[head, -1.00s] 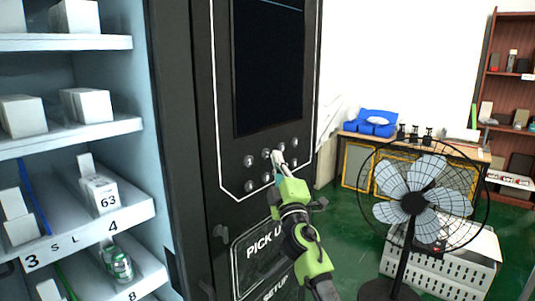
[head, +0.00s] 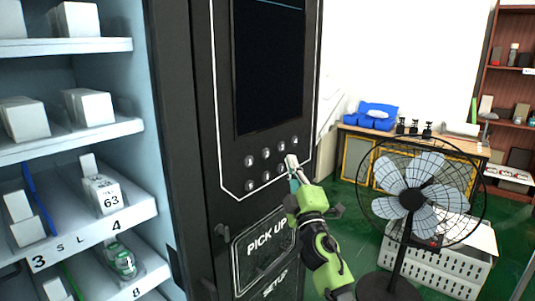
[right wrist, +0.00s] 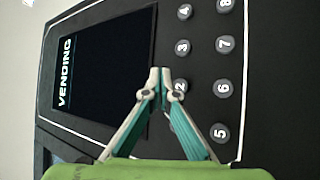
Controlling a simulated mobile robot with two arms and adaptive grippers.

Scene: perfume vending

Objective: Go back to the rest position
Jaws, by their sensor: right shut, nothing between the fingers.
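My right gripper (head: 291,163) is in front of the black vending machine (head: 183,110), at the right end of the round button rows (head: 266,153). Its fingers are shut with nothing between them. In the right wrist view, the fingertips (right wrist: 160,73) meet in front of the panel, between the dark screen (right wrist: 100,70) and the numbered buttons (right wrist: 222,88). The fingers partly cover button 2 (right wrist: 181,86). Whether the tips touch the panel cannot be told. My left gripper is not in view.
Open shelves (head: 75,140) with white boxes and a green-labelled item stand at the left. A black-framed fan (head: 411,198) stands right of my arm, before a white crate (head: 440,262). A table (head: 355,131) and bookshelf (head: 497,95) are behind.

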